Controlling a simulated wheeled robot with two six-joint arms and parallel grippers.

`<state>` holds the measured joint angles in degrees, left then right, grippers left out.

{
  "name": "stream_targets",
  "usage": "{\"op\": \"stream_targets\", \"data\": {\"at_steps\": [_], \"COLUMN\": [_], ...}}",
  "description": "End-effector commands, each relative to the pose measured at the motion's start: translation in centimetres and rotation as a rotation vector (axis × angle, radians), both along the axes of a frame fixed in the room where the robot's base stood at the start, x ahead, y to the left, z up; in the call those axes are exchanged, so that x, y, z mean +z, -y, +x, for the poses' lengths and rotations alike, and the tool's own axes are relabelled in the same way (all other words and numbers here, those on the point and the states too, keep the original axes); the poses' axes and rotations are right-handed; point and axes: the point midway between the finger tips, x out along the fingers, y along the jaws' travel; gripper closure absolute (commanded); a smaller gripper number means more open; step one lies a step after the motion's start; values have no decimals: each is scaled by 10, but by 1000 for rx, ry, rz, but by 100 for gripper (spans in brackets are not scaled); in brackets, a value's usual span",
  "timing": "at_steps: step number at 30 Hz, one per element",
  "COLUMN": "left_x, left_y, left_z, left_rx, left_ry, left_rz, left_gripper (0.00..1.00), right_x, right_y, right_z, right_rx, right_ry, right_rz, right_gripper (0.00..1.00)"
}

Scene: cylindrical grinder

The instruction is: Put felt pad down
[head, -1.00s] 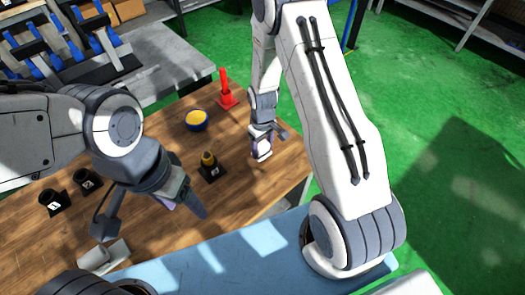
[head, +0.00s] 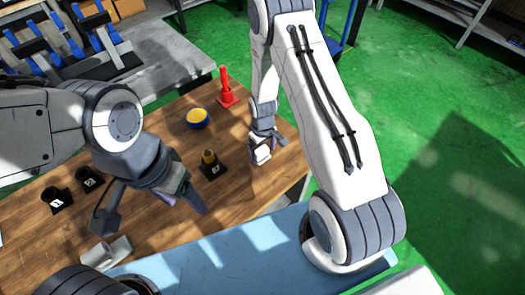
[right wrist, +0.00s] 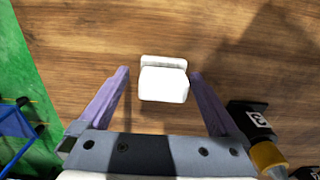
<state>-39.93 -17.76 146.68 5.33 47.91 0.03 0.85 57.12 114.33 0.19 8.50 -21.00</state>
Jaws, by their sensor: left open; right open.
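A small white block with a thin white strip along its far edge, which I take for the felt pad (right wrist: 164,84), lies between the fingers of my right gripper (right wrist: 159,74) in the right wrist view. Both purple fingers are open, with a gap on each side of it. In the head view the white pad (head: 262,155) shows just below my right gripper (head: 262,147), at the right part of the wooden table (head: 235,200). It appears to be on the wood. My left gripper (head: 185,192) is open over the table's left half; its fingers partly overlap.
A black holder with a yellow-topped piece (head: 210,164) stands left of my right gripper. A blue bowl with yellow inside (head: 197,118) and a red piece (head: 226,90) stand behind. Two black holders (head: 58,199) and a white part (head: 104,252) are at left.

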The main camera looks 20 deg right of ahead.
Motion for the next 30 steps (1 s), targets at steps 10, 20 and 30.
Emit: {"op": "stream_targets", "data": {"at_steps": [10,20,30], "left_x": [-5,-23,-30], "left_y": [0,0,0], "left_z": [0,0,0], "left_rx": [0,3,2], "left_ry": [0,0,0], "left_rz": [0,0,0], "left_gripper": [33,33,33], "right_x": [20,84,125], "right_y": [0,0,-3], "right_z": [2,2,-1], "right_rx": [0,0,4], "right_ry": [5,8,2], "right_rz": [0,0,1], "right_gripper": [2,2,2]}}
